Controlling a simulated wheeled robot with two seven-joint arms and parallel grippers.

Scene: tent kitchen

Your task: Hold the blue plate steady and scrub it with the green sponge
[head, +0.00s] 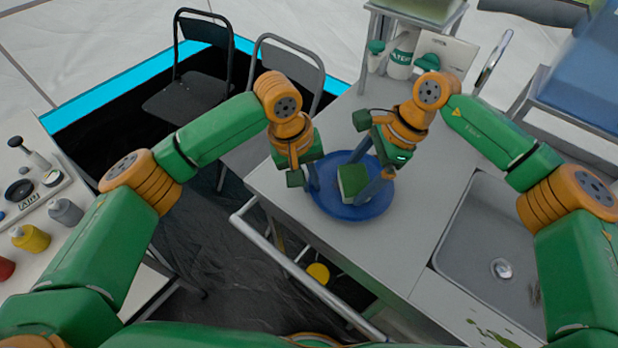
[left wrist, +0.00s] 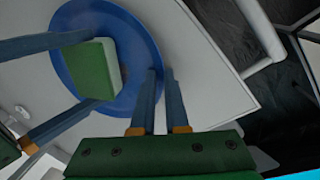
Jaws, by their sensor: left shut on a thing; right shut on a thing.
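The blue plate (head: 350,212) lies near the left edge of the grey counter; it also shows in the left wrist view (left wrist: 128,28). My left gripper (head: 313,182) is shut on the plate's left rim, with one finger on each side of the rim in the left wrist view. The green sponge (head: 352,180) has a pale side and sits over the middle of the plate. My right gripper (head: 358,177) is shut on the sponge, its fingers on two opposite sides. The sponge's underside is hidden, so its contact with the plate cannot be told.
A sink (head: 490,240) is sunk into the counter at the right. A metal rail (head: 300,270) runs along the counter's front left. Two chairs (head: 195,95) stand beyond. The counter between plate and sink is clear.

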